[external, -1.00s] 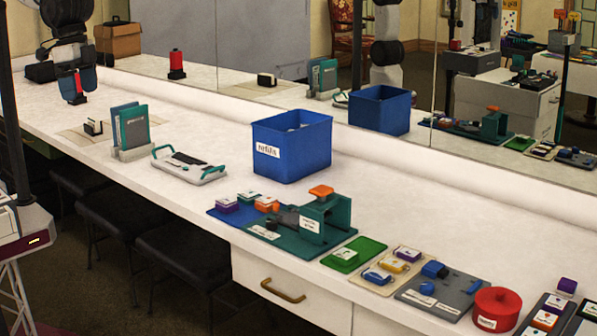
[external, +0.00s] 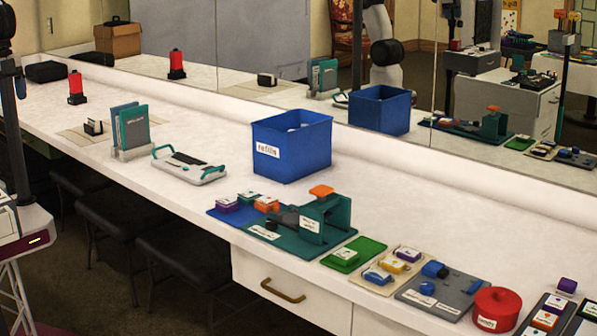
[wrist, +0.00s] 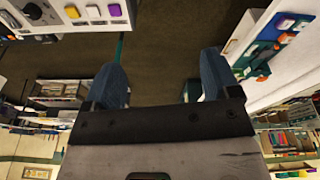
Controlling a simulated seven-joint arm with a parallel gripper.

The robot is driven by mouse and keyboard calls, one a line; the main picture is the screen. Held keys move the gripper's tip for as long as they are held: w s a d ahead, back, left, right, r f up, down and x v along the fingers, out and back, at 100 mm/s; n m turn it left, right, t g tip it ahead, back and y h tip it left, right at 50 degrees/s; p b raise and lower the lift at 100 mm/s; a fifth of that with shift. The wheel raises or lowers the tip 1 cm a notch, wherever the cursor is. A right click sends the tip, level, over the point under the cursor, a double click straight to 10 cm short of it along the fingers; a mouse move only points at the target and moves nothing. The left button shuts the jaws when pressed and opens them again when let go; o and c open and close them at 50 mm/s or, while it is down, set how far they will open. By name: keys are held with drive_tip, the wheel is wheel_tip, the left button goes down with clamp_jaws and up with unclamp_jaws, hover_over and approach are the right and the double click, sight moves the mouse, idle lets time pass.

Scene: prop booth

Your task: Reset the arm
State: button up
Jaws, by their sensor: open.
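My gripper (wrist: 162,78) shows in the wrist view with its two blue fingers wide apart and nothing between them. Dark floor shows beyond the fingers. In the external view, only a small part of my arm shows at the left edge, and a blue finger (external: 20,84) is partly visible there. It is off to the left of the white counter (external: 350,210). A red object with a black base (external: 76,90) stands upright on the counter's far left, apart from my gripper.
A blue bin (external: 292,150) labelled "refills", a file holder (external: 131,130) and a clipboard-like tray (external: 190,168) stand on the counter. A teal press (external: 325,217), small mats with blocks and a red round container (external: 497,309) are at the right. A mirror runs behind.

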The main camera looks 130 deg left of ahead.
drive_tip(key=s+d+f+m, duration=0.1)
drive_tip(key=s+f, duration=0.2)
drive_tip(key=s, duration=0.3)
drive_tip(key=s+d+f+m, duration=0.1)
drive_tip(key=s+f, duration=0.2)
drive_tip(key=s, duration=0.3)
drive_tip(key=shift+s+d, duration=0.2)
drive_tip(key=shift+d, duration=0.1)
idle(0.6)
